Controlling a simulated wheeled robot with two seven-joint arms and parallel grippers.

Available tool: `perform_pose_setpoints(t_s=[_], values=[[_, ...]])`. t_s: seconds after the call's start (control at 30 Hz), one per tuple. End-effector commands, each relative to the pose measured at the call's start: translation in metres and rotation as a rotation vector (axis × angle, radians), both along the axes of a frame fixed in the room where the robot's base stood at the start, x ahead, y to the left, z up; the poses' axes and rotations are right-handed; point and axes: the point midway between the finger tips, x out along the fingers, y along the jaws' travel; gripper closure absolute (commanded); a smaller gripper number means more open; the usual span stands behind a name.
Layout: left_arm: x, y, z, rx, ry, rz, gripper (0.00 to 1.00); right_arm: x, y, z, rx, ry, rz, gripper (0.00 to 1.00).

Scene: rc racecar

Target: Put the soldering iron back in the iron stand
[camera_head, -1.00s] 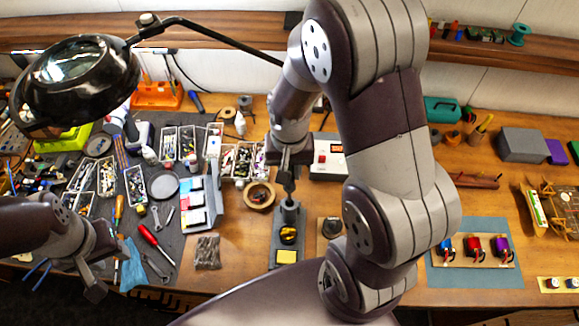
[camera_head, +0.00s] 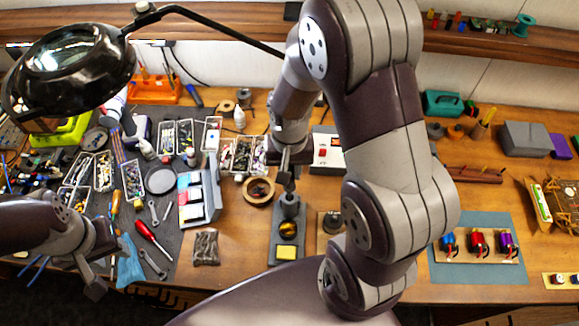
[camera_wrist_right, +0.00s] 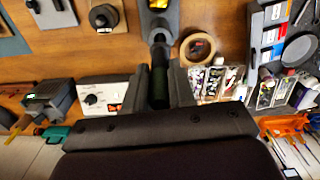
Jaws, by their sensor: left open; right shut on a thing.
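The iron stand (camera_head: 275,240) is a dark grey base with an upright holder and a yellow sponge, at the front middle of the bench. It also shows at the top of the right wrist view (camera_wrist_right: 172,22). My right gripper (camera_head: 285,172) hangs just above the holder, shut on the dark handle of the soldering iron (camera_wrist_right: 159,88). The iron points down at the holder; its tip is hidden, so I cannot tell how deep it sits. My left gripper (camera_head: 107,272) is open and empty, over the bench's front left edge.
A roll of tape (camera_head: 259,190) lies just left of the stand, and a white soldering station (camera_head: 326,153) stands behind it. A small block with a dark knob (camera_head: 332,222) is to the right. A magnifier lamp (camera_head: 72,72) overhangs the left side. My right arm hides part of the bench.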

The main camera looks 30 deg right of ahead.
Motion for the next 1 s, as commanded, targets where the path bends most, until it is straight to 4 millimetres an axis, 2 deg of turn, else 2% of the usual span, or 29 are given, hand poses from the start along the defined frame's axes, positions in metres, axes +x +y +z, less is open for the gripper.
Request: perform_pose_setpoints(t_s=[1.0], values=[[0.000, 0.000, -0.024, 0.000, 0.000, 0.000, 0.57, -0.001, 0.000, -0.032, 0.000, 0.000, 0.000, 1.00]])
